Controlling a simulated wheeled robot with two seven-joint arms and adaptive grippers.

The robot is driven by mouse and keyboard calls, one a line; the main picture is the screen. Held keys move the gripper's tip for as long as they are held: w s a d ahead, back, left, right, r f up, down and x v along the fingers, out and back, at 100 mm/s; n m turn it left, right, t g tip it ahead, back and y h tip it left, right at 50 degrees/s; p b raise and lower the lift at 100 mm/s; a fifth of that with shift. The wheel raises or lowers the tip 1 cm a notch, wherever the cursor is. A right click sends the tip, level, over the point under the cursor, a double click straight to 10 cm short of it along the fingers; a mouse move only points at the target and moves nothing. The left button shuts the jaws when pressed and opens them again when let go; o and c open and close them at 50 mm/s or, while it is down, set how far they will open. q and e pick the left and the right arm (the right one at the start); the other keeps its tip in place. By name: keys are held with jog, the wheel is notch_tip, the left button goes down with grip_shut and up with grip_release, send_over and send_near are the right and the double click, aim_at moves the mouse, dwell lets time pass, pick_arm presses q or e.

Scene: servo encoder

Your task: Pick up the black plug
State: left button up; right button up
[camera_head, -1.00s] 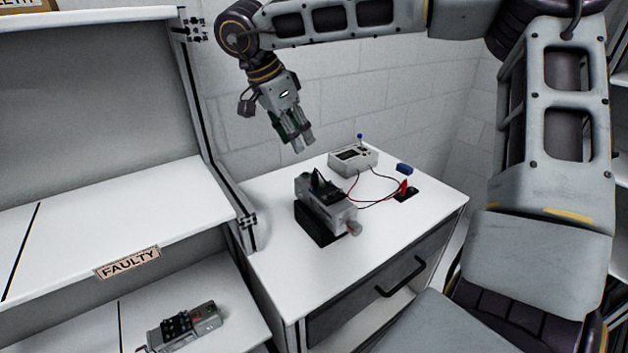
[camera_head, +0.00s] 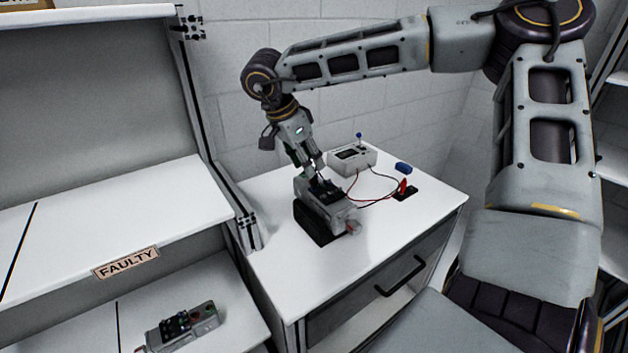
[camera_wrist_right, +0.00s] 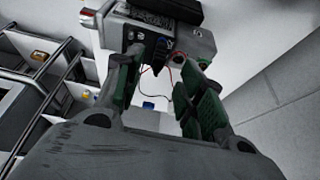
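The grey servo unit (camera_head: 340,208) sits in a black stand (camera_head: 312,225) on the white cabinet top. The black plug (camera_head: 324,187) is at the top of the unit, partly hidden by my fingers. My right gripper (camera_head: 316,171) points down at the plug from above. In the right wrist view, the two fingers of the right gripper (camera_wrist_right: 168,66) are apart, with the servo unit (camera_wrist_right: 165,32) just past their tips. Dark parts show between the fingers, and I cannot tell whether they touch the plug. My left gripper is not in view.
A tester box (camera_head: 352,158) with red and black wires stands behind the unit. A blue block (camera_head: 403,168) and a red clip (camera_head: 402,187) lie to its right. A shelf labelled FAULTY (camera_head: 126,262) is at left, with another servo unit (camera_head: 182,327) below. The cabinet top's front right is clear.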

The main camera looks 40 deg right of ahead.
aim_at(314, 180)
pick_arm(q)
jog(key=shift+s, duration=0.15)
pick_arm(e)
jog(key=shift+f, duration=0.15)
jog(key=x, duration=0.4)
jog(key=shift+s, duration=0.2)
jog(key=shift+d+f, duration=0.15)
jog(key=shift+f, duration=0.25)
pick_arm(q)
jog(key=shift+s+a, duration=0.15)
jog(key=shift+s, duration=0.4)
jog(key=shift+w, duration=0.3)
pick_arm(e)
jog(key=shift+c, duration=0.5)
grip_shut()
